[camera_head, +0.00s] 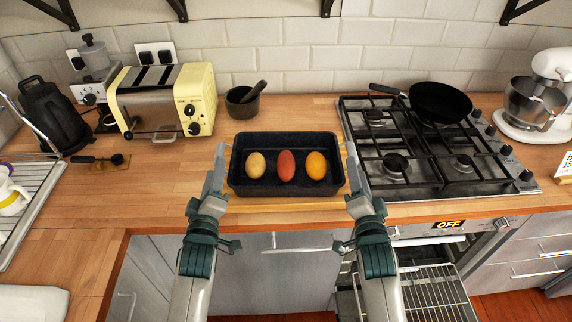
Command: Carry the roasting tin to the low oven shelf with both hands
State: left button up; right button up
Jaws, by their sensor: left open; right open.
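The dark roasting tin (286,192) sits on a light wooden board on the counter in the head view. Three egg-shaped items lie in it: a tan one (256,166), a red one (287,165) and an orange one (316,165). My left gripper (217,172) is open beside the tin's left end. My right gripper (353,170) is open beside its right end. I cannot tell whether the fingers touch the tin. The oven (472,246) below the hob is open, with a wire shelf (436,292) showing low in front of it.
A gas hob (398,183) with a black pan (440,102) is right of the tin. A yellow toaster (198,92) and a mortar (243,103) stand behind to the left. A stand mixer (540,100) is far right. Bare counter lies left of the tin.

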aim_at(221, 142)
pick_arm(q)
jog(key=shift+w, duration=4.45)
pick_arm(e)
jog(key=shift+w, duration=4.45)
pick_arm(q)
jog(key=shift+c, duration=0.6)
pick_arm(e)
jog(key=shift+c, duration=0.6)
pick_arm(q)
jog(key=shift+a, duration=0.1)
grip_shut()
pick_arm(e)
grip_shut()
pick_arm(q)
jog(key=shift+r, duration=0.15)
pick_arm(e)
jog(key=shift+r, duration=0.1)
